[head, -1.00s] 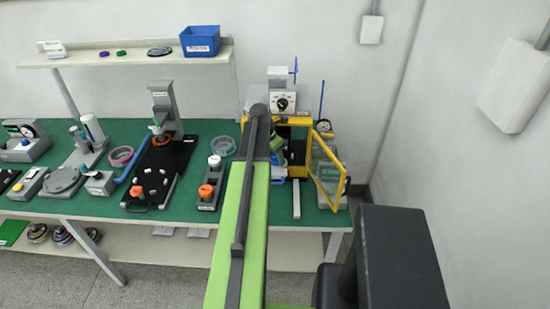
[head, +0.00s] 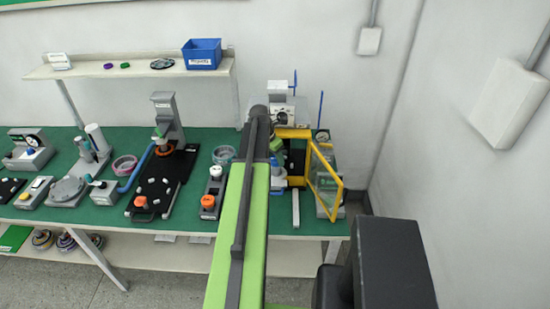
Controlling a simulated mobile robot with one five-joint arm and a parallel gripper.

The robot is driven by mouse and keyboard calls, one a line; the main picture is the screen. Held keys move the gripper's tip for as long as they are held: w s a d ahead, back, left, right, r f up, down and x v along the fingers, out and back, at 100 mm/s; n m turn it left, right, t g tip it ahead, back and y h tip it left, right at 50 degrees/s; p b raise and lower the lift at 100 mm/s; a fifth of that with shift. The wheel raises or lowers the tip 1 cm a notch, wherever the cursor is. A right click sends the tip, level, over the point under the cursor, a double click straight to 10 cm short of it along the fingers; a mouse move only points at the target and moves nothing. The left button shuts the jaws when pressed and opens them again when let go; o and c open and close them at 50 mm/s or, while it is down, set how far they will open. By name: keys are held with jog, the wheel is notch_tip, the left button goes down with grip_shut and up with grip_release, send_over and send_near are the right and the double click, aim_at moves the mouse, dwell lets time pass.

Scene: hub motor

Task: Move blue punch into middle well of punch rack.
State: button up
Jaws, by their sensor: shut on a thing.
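What looks like the punch rack (head: 211,186) is a narrow grey block on the green bench, just left of my arm. A white-topped piece stands at its far end and an orange-topped piece (head: 208,201) at its near end. The spot between them looks dark and empty. My green and grey arm reaches forward over the bench, and its dark end joint stands in front of the yellow-framed machine. My gripper is hidden behind the arm. I cannot make out the blue punch; a small blue patch (head: 278,180) shows right of the arm, but I cannot tell what it is.
The yellow door (head: 325,179) of the machine stands open on the right. A black plate (head: 160,187) with small white pieces and a tall grey stand (head: 169,118) are to the left. A blue bin (head: 202,54) sits on the shelf. The wall bounds the right side.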

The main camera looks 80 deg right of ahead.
jog(key=shift+r+p, duration=1.3)
jog(key=shift+r, duration=0.3)
jog(key=shift+f, duration=0.1)
